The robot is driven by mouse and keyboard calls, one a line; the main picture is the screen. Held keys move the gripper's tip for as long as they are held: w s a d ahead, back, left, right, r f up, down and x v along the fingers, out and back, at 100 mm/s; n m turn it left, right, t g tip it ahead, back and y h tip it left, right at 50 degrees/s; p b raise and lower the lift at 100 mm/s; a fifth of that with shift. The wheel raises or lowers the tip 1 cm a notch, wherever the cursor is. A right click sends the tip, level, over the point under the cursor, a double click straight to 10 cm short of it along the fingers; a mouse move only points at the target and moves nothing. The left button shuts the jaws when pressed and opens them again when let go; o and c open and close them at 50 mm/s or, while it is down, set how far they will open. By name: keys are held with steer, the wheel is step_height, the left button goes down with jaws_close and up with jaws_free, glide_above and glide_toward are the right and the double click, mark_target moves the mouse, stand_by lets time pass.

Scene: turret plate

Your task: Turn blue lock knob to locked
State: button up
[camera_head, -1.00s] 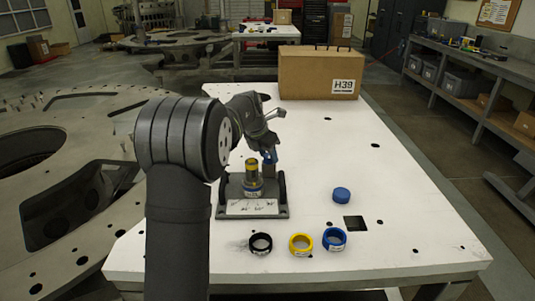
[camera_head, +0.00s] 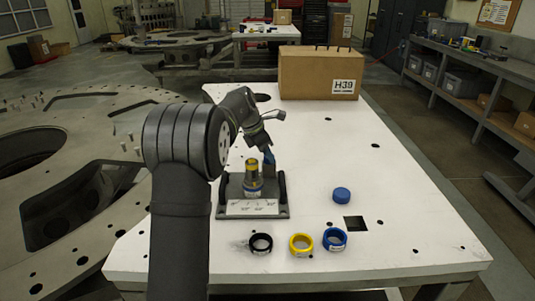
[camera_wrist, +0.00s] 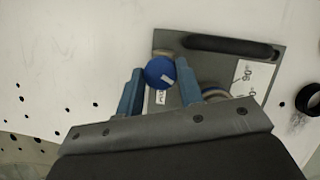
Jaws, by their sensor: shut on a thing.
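The blue lock knob (camera_wrist: 159,72) is a round blue cap with a small white mark, at the edge of the grey base plate in the wrist view. My gripper (camera_wrist: 160,78) has blue fingers, one on each side of the knob, and is shut on it. In the head view my gripper (camera_head: 270,157) reaches down behind the upright post of the dark fixture (camera_head: 250,208), and it hides the knob there. The post (camera_head: 252,178) has yellow and blue bands. A white label plate with markings lies at the fixture's front.
Black (camera_head: 261,244), yellow (camera_head: 301,244) and blue (camera_head: 334,239) rings lie in front of the fixture. A loose blue disc (camera_head: 341,195) lies to its right. A cardboard box (camera_head: 315,75) stands at the back. The white table (camera_head: 400,225) is clear on the right.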

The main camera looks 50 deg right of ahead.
steer(key=m+g, duration=0.1)
steer(key=m, duration=0.2)
steer(key=m+g+y, duration=0.1)
steer(key=m, duration=0.2)
steer(key=shift+w+d, duration=0.15)
steer(key=shift+w, duration=0.05)
steer(key=m+y, duration=0.1)
steer(key=m, duration=0.2)
steer(key=m+y, duration=0.2)
steer(key=m, duration=0.1)
steer(key=shift+d+m+g, duration=0.15)
steer(key=shift+m+g, duration=0.15)
steer(key=shift+m, duration=0.1)
steer(key=o, duration=1)
step_height(320, 180, up, 4)
steer(key=shift+r, duration=0.1)
steer(key=s+r, duration=0.6)
steer(key=s, duration=0.5)
steer(key=shift+s+d+r, duration=0.35)
steer(key=shift+r, duration=0.05)
